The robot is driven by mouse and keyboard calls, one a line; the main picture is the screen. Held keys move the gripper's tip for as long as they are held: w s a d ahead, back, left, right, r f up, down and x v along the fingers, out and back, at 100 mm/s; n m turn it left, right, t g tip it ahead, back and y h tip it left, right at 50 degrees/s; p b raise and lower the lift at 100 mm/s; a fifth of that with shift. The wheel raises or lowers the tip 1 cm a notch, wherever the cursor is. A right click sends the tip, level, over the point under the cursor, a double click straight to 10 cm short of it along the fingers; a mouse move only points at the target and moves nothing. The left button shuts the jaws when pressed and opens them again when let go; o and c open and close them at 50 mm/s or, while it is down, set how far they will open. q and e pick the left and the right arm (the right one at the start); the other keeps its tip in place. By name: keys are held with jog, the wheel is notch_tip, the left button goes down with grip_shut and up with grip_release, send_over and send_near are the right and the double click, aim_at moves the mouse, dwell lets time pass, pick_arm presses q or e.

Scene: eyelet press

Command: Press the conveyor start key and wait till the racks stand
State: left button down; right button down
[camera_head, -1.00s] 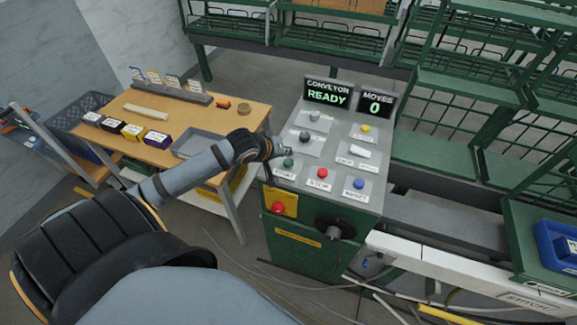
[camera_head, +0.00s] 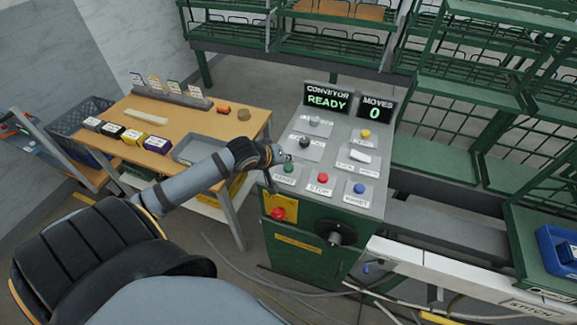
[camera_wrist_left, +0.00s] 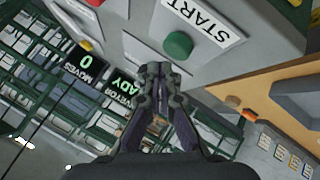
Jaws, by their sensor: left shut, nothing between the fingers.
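The green start key (camera_head: 289,167) sits above its START label on the sloped grey top of the conveyor console (camera_head: 335,217). My left gripper (camera_head: 285,157) is shut and empty, just above and behind this key in the head view. In the left wrist view the green key (camera_wrist_left: 178,45) and START label show close beyond the shut fingertips (camera_wrist_left: 153,72); I cannot tell whether they touch. The display (camera_head: 327,97) reads CONVEYOR READY, and the moves counter (camera_head: 376,107) reads 0. The green racks (camera_head: 460,90) stand behind and to the right. My right gripper is out of view.
A red STOP key (camera_head: 323,178) and a blue RESET key (camera_head: 359,188) sit right of the start key. A red emergency button (camera_head: 278,213) is on the console front. A wooden table (camera_head: 185,119) with small boxes and a tray stands left.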

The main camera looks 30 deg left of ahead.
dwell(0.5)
pick_arm(q)
jog(key=shift+f, duration=0.1)
jog(key=shift+f, duration=0.25)
